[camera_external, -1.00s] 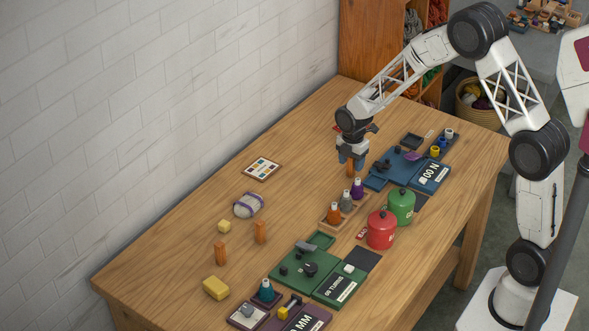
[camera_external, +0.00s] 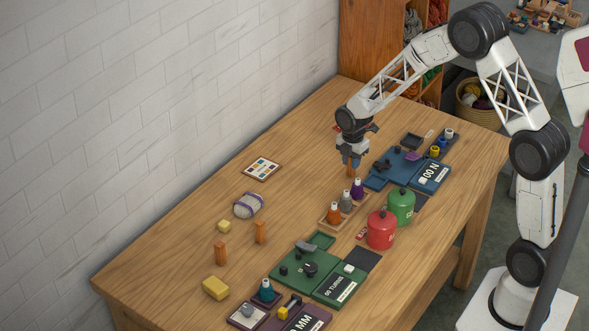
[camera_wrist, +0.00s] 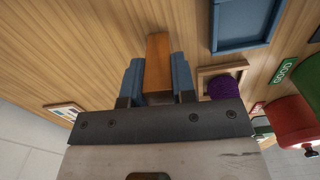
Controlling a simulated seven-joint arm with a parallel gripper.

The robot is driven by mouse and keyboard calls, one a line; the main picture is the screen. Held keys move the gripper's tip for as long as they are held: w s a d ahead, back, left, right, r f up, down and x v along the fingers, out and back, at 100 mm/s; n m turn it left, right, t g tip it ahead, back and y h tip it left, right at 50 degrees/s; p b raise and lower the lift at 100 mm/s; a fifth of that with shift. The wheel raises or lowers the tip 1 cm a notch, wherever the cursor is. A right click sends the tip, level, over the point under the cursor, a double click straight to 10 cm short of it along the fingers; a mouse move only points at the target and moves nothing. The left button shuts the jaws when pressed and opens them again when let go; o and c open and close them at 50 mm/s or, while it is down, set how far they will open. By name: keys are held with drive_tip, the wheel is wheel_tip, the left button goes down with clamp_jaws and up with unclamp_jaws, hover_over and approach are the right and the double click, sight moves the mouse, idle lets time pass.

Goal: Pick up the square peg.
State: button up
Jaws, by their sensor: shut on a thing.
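An orange-brown wooden square peg (camera_wrist: 158,62) stands between the two blue fingers of my gripper (camera_wrist: 158,78) in the wrist view. The fingers are shut on it from both sides. In the external view the peg (camera_external: 350,171) shows below my gripper (camera_external: 351,160), upright near the blue tray set. I cannot tell whether its foot touches the table. Two similar orange-brown pegs stand upright at the front left, one (camera_external: 221,252) left of the other (camera_external: 260,232).
The table left of my gripper is mostly clear.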

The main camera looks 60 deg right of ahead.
drive_tip(key=shift+r, duration=1.5)
drive_tip(key=shift+s+r, duration=0.25)
drive_tip(key=s+a+r, duration=0.1)
drive_tip(key=s+a, duration=0.2)
drive_tip(key=s, duration=1.2)
drive_tip(key=shift+a+r, duration=0.15)
drive_tip(key=shift+a, duration=0.05)
drive_tip(key=shift+s, duration=0.1)
drive_tip(key=w+d, duration=0.2)
drive_tip(key=d, duration=0.1)
drive_tip(key=w+d, duration=0.6)
drive_tip(key=shift+w+r, duration=0.15)
drive_tip(key=shift+r, duration=0.1)
drive_tip(key=w+d, duration=0.7)
drive_tip(key=d, duration=0.4)
drive_tip(key=shift+d+n, duration=0.4)
drive_tip(key=shift+r, duration=0.1)
